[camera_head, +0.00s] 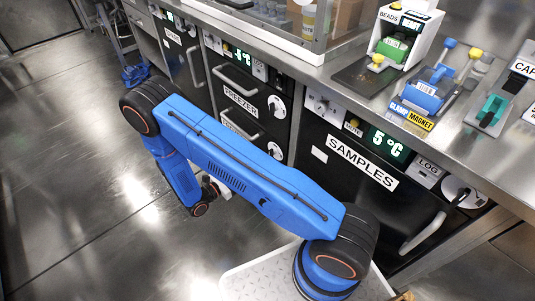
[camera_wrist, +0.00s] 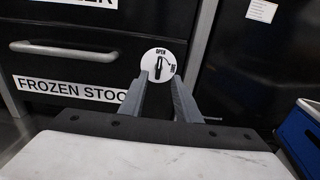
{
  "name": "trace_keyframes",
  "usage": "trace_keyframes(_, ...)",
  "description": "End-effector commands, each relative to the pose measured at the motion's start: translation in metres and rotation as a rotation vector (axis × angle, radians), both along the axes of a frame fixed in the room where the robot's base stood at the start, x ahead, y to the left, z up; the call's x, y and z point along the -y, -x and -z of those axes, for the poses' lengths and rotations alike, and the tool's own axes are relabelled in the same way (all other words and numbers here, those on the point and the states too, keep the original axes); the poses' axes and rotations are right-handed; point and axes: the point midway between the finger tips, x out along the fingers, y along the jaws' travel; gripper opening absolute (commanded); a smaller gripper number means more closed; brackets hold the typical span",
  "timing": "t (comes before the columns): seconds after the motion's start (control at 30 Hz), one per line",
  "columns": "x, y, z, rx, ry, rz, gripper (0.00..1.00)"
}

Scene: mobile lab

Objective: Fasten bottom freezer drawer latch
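The bottom freezer drawer (camera_wrist: 105,66) has a black front, a grey bar handle (camera_wrist: 62,48) and a "FROZEN STOCK" label (camera_wrist: 72,88). It looks closed. Its round white latch dial (camera_wrist: 149,61) sits right of the handle, with "OPEN" at the top and smaller, unreadable print at the right. The black knob (camera_wrist: 158,66) stands about upright, toward "OPEN". My gripper (camera_wrist: 159,80) is open, its two grey fingers pointing at the dial with the knob between them in the picture. I cannot tell whether they touch it. In the head view, the lower dial (camera_head: 274,150) shows; my arm hides most of that drawer.
The "FREEZER" drawer (camera_head: 255,93) with its own dial (camera_head: 277,106) is above. The "SAMPLES" unit (camera_head: 335,170) with a protruding handle (camera_head: 423,233) stands to the right. A grey upright post (camera_wrist: 204,45) is just right of the dial. Open floor (camera_head: 70,160) lies left.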

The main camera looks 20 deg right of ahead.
Motion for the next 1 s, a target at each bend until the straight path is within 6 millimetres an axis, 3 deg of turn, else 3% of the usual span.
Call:
trace_keyframes(0.6,0.097,-0.031,0.000,0.001,0.000,0.003,0.30)
trace_keyframes(1.0,0.131,-0.042,0.000,0.000,-0.001,0.001,0.30)
